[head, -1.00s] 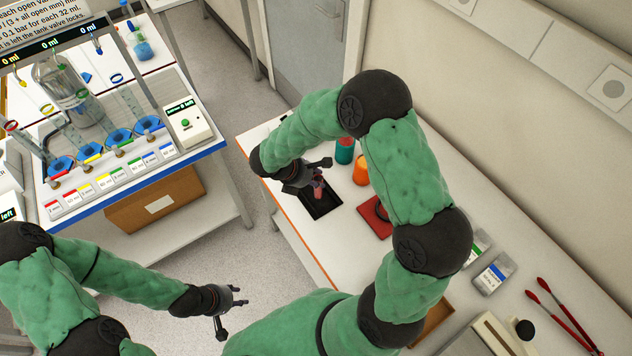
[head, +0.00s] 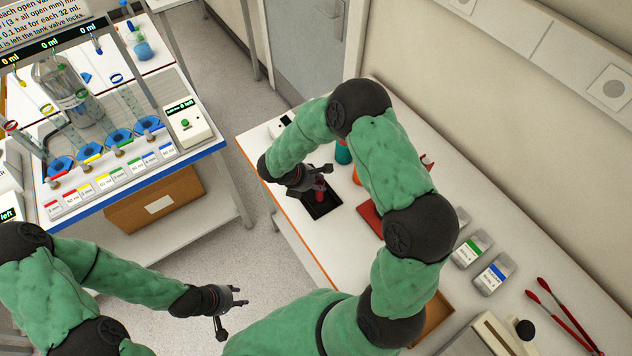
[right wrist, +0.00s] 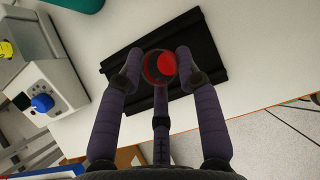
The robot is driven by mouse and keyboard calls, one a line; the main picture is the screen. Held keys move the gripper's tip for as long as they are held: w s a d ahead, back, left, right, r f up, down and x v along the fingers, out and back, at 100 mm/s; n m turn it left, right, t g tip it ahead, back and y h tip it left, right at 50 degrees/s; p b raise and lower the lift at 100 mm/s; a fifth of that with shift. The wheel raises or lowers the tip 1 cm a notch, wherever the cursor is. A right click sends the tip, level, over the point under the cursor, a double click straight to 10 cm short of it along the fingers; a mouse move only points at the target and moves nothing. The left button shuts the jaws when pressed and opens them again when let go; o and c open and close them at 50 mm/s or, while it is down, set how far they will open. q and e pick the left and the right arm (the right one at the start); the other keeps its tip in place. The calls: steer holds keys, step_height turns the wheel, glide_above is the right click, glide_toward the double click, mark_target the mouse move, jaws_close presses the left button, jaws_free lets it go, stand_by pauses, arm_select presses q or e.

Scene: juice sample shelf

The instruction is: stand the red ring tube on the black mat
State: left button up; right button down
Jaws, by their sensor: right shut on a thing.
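The red ring tube (head: 320,195) is in my right gripper (head: 319,186), at the black mat (head: 328,208) on the right-hand white table. In the right wrist view I look down on the tube's round top, red inside (right wrist: 165,64). My left gripper (head: 239,296) is open and empty, over the floor between the tables.
A teal bottle (head: 343,152), an orange cup (head: 357,177) and a red mat (head: 370,217) are close to the black mat, partly behind my right arm. Grey packs (head: 494,273) and red tongs (head: 563,317) lie farther right.

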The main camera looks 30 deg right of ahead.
steer(key=c, duration=0.8)
jaws_free()
steer(key=shift+c, duration=0.2)
steer(key=shift+r, duration=0.1)
